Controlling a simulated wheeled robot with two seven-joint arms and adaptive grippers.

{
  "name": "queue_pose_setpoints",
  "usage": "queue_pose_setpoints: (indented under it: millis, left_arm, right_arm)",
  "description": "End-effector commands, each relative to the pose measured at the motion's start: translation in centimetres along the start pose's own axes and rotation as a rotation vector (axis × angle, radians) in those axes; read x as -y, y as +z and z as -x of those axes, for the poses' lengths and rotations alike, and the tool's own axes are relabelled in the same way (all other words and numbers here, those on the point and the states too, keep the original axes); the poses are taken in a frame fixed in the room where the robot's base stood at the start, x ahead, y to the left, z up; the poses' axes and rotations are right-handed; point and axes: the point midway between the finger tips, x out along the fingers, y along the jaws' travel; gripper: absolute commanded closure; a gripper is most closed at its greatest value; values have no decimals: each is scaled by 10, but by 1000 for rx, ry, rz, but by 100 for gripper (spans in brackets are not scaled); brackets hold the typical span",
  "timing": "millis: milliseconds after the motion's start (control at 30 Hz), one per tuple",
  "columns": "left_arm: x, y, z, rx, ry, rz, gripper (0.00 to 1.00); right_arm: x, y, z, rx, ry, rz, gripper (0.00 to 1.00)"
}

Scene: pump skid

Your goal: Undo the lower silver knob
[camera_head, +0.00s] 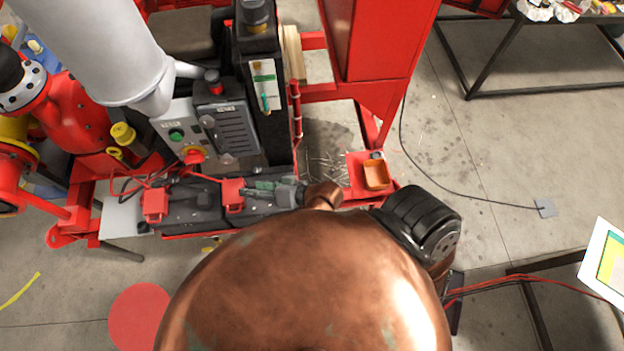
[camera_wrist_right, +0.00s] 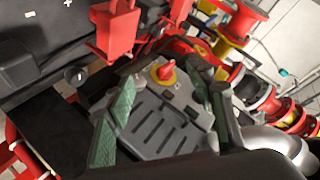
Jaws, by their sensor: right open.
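In the head view two small silver knobs show on the dark louvred cover, an upper one (camera_head: 208,121) and a lower one (camera_head: 227,158). My right gripper (camera_head: 256,190) is below and to the right of the lower knob, apart from it. In the right wrist view its green-padded fingers (camera_wrist_right: 165,92) are spread with nothing held between them. A grey slotted panel (camera_wrist_right: 160,125) shows beyond and between the fingers. My left gripper is out of view.
A red and yellow switch (camera_head: 193,155) and a green button (camera_head: 176,135) are beside the louvred cover. Red clamps (camera_head: 154,203) stand along the skid's front. A large pale cylinder (camera_head: 95,40) overhangs the upper left.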

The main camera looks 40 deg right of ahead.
Motion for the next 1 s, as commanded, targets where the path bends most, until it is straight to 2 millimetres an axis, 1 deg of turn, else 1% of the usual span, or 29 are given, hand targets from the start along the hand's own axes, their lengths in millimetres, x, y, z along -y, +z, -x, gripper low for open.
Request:
queue_pose_setpoints:
  millis: [100, 300, 900, 1000]
  left_arm:
    - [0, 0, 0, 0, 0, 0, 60]
    - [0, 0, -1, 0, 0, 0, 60]
    - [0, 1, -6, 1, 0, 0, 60]
    - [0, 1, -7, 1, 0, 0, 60]
  right_arm:
    - [-20, 8, 9, 46, 62, 52, 50]
    - [-52, 20, 26, 127, 164, 128, 50]
    - [-144, 56, 82, 356, 435, 281, 50]
    - [-156, 61, 90, 387, 468, 295, 50]
